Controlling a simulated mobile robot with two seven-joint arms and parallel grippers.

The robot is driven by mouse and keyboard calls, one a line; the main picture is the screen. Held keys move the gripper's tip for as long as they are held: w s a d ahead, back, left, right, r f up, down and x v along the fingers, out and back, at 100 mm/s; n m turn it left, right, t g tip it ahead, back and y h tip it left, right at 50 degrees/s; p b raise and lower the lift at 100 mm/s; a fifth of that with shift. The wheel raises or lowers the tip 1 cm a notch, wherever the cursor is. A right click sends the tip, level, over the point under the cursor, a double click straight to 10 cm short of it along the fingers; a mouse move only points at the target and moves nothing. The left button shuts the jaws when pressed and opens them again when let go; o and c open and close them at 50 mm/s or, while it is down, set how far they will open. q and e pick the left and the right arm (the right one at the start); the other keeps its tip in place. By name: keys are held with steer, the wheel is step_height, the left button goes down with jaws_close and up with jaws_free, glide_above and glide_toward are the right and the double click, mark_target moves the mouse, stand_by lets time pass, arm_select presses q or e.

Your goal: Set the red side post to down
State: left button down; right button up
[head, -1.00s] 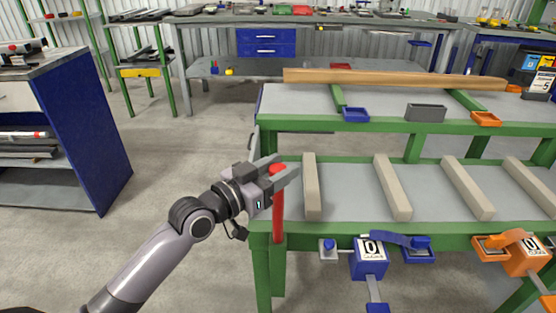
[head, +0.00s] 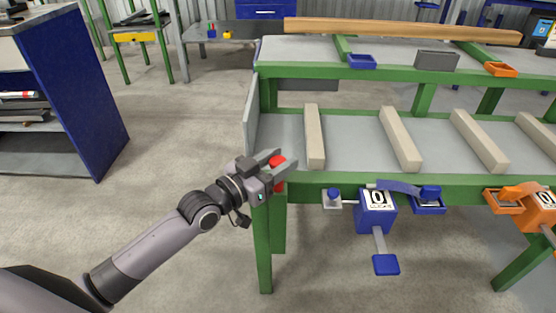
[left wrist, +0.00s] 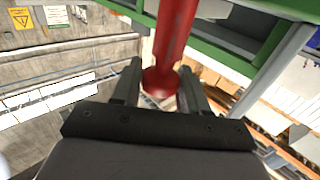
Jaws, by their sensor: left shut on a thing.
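The red side post (head: 277,160) stands at the near left corner of the green-framed runout table (head: 330,181). Its rounded top shows between the fingers of my left gripper (head: 286,156), and a short red length shows just below them, about level with the table's front rail. In the left wrist view the red post (left wrist: 175,35) runs between the two fingers with its wide round end near the palm. My left gripper is shut on the post near its top. My right gripper is not in view.
Pale bars (head: 314,138) lie across the lower grey deck. A blue counter box (head: 376,212) with a paddle and an orange one (head: 542,203) hang on the front rail. A blue cabinet (head: 75,90) stands at left. Floor between is clear.

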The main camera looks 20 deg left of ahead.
arm_select(q)
steer(key=shift+f, duration=0.35)
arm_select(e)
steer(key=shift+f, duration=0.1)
arm_select(q)
steer(key=c, duration=0.7)
jaws_free()
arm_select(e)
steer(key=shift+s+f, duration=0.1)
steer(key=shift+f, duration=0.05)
arm_select(q)
steer(key=shift+r, duration=0.1)
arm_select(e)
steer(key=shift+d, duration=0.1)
arm_select(q)
steer(key=p+v, duration=0.1)
steer(key=v, duration=0.5)
steer(key=shift+s+a, duration=0.15)
steer(key=shift+s, duration=0.1)
steer(key=shift+s+a, duration=0.1)
steer(key=shift+s, duration=0.2)
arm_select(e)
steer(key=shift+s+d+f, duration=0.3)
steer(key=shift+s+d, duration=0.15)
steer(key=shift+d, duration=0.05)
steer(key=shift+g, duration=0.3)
